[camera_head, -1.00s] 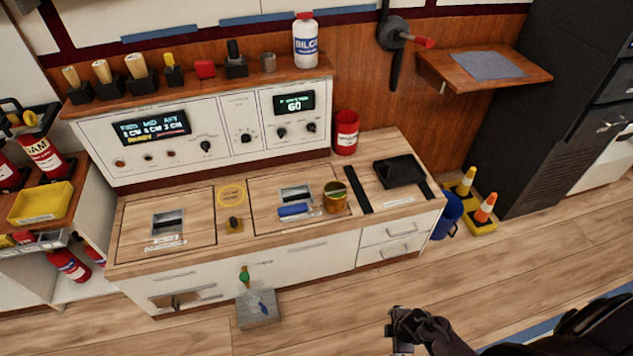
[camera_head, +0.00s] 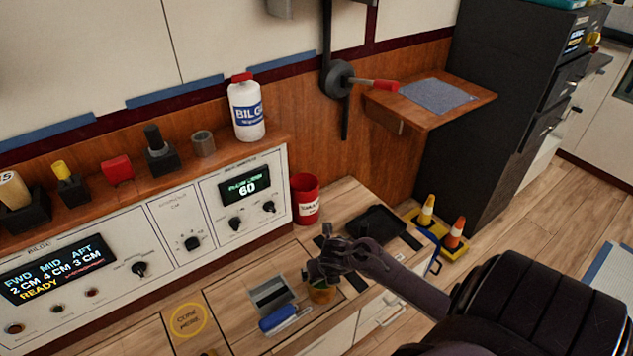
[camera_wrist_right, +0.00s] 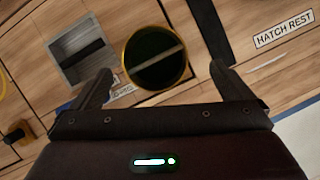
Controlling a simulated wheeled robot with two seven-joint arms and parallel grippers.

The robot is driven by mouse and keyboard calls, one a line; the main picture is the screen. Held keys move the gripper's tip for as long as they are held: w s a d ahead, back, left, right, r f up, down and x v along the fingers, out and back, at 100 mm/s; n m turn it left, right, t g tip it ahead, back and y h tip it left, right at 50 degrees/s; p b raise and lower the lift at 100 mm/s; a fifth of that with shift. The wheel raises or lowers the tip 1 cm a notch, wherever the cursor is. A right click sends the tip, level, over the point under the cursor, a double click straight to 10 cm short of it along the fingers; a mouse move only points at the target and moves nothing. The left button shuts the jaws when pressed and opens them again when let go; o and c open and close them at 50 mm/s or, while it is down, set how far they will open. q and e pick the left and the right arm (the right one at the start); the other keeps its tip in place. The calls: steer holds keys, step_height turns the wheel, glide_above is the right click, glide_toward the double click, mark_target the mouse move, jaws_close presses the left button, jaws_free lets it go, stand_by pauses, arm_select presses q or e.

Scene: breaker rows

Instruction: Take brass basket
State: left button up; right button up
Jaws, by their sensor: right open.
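The brass basket (camera_head: 321,292) stands on the wooden counter, mostly hidden in the head view behind my right gripper (camera_head: 322,262). In the right wrist view the basket (camera_wrist_right: 155,58) shows from above as a round brass rim with a dark inside and a bar across it. My right gripper (camera_wrist_right: 165,88) is open, with one finger on either side of the basket's near edge. The basket lies a little beyond and between the fingertips, and I cannot tell if they touch it. My left gripper is not in view.
A metal recess (camera_head: 272,296) and a blue-handled tool (camera_head: 279,318) lie left of the basket. A black strip, a black tray (camera_head: 374,227) and a red can (camera_head: 305,198) stand near on the counter. The control panel (camera_head: 165,235) rises behind.

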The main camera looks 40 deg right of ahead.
steer(key=x, duration=0.1)
steer(key=b+x, duration=0.1)
steer(key=x, duration=0.3)
steer(key=shift+a, duration=0.35)
steer(key=shift+w+d+f, duration=0.15)
steer(key=shift+w+f, duration=0.1)
steer(key=shift+f, duration=0.3)
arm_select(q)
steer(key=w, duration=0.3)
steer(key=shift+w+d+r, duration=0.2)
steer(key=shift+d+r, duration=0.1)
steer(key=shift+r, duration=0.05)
arm_select(e)
steer(key=c, duration=1.6)
